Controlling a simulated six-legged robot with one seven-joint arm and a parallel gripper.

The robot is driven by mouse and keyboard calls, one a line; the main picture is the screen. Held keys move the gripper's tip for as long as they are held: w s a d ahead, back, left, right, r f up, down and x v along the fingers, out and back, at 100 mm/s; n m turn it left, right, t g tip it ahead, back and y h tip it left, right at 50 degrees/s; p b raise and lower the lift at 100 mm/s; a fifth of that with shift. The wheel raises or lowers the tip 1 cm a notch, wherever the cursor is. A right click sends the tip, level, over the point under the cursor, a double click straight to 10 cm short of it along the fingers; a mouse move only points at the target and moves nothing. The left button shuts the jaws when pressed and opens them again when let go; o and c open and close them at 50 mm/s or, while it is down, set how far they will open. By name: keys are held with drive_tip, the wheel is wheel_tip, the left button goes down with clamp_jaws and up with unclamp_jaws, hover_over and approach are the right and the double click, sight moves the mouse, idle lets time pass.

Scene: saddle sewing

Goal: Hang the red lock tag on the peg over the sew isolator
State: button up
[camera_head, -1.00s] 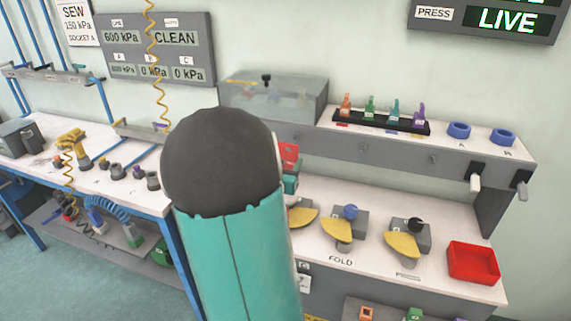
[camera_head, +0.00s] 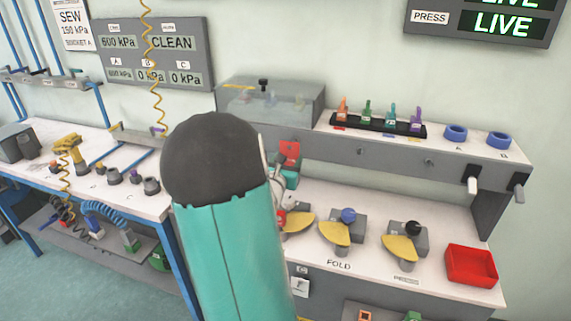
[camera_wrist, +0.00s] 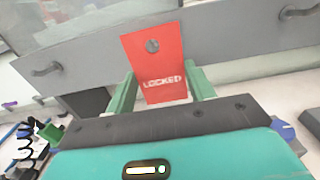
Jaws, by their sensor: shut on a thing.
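The red lock tag (camera_wrist: 165,85), marked LOCKED, is between the two green fingers of my gripper (camera_wrist: 158,97) in the wrist view. My gripper is shut on its lower part. The tag stands upright in front of the grey shelf face (camera_wrist: 235,45). A round grey peg end (camera_wrist: 152,45) shows in the tag's upper part; how far it passes through is unclear. In the head view the tag (camera_head: 290,148) shows beside my dark wrist. Below it is the leftmost isolator, with a yellow plate (camera_head: 298,222) and red knob (camera_head: 281,217), partly hidden by my arm.
Two more isolators, with a blue knob (camera_head: 348,215) and a black knob (camera_head: 413,228), stand to the right. A red tray (camera_head: 471,265) is at the bench's right end. A clear box (camera_head: 270,100) and a tag rack (camera_head: 375,124) sit on the shelf above.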

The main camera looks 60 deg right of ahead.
drive_tip(key=shift+w+d+f, duration=0.15)
drive_tip(key=shift+w+d, duration=0.05)
drive_tip(key=shift+d, duration=0.85)
drive_tip(key=shift+w+d+f, duration=0.15)
drive_tip(key=shift+d, duration=0.85)
drive_tip(key=shift+d+f, duration=0.3)
drive_tip(key=shift+d, duration=0.25)
drive_tip(key=o, duration=0.9)
drive_tip(key=shift+a, duration=0.15)
drive_tip(key=a, duration=0.4)
drive_tip(key=s+a, duration=0.1)
drive_tip(key=a, duration=0.4)
drive_tip(key=s+a, duration=0.1)
drive_tip(key=a, duration=0.3)
drive_tip(key=shift+a, duration=0.2)
